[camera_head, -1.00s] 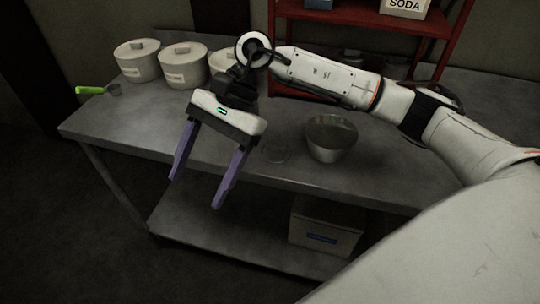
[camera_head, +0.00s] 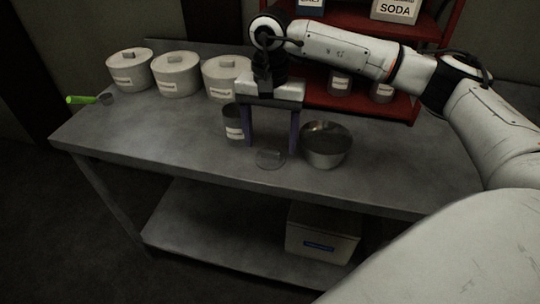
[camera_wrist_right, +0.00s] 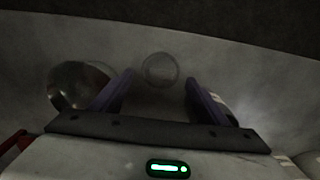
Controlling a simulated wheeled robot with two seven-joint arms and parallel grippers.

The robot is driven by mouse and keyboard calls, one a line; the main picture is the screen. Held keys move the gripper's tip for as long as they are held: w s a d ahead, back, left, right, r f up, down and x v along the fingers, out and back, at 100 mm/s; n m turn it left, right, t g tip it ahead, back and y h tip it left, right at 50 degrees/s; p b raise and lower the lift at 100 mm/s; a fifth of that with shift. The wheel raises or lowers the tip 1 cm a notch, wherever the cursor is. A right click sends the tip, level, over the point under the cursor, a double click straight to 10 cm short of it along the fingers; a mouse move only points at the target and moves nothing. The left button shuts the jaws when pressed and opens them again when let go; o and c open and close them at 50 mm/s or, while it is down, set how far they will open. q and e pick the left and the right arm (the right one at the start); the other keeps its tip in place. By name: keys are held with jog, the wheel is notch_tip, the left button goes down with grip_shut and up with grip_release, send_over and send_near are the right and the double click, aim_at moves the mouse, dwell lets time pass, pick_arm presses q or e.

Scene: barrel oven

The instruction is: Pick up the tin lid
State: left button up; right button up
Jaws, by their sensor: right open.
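The tin lid (camera_head: 270,158) looks like a small, flat, clear-grey disc lying on the grey table (camera_head: 180,160), left of the metal bowl. In the right wrist view the lid (camera_wrist_right: 159,69) lies beyond the fingertips, near the middle of the gap between them. My right gripper (camera_head: 270,148) is open and empty, with its purple fingers pointing down just behind the lid. The right gripper also shows in the right wrist view (camera_wrist_right: 160,88). I cannot tell how high the fingertips are above the table. My left gripper is not in view.
A metal bowl (camera_head: 326,146) stands close right of the fingers. A labelled tin (camera_head: 233,122) stands close left. Several lidded white pots (camera_head: 176,75) line the back. A green-handled scoop (camera_head: 84,99) lies far left. A red shelf (camera_head: 350,104) stands behind. The table's front left is clear.

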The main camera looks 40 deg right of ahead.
aim_at(270, 151)
jog(key=shift+f, duration=1.5)
jog(key=c, duration=0.8)
